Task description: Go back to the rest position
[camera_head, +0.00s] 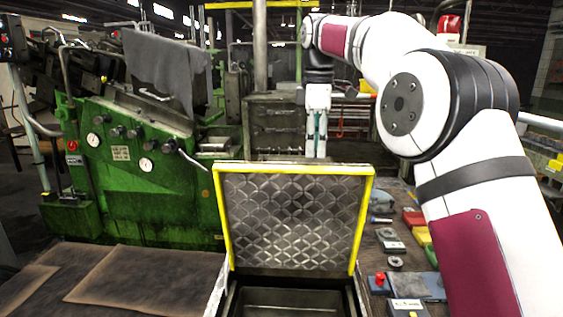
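My white arm with dark red panels comes up from the right, bends over and reaches away from me. My gripper (316,154) hangs from its end, pointing down, beyond the raised lid and in front of a grey cabinet. Its fingers look close together, but they are too small to tell whether they are open or shut. I see no object in it.
A diamond-plate lid (290,215) with a yellow rim stands raised above an open dark box (290,300). A green machine (130,165) with gauges and levers fills the left. Tools and a red-button box (379,281) lie on the right bench. Brown mats (150,280) lie front left.

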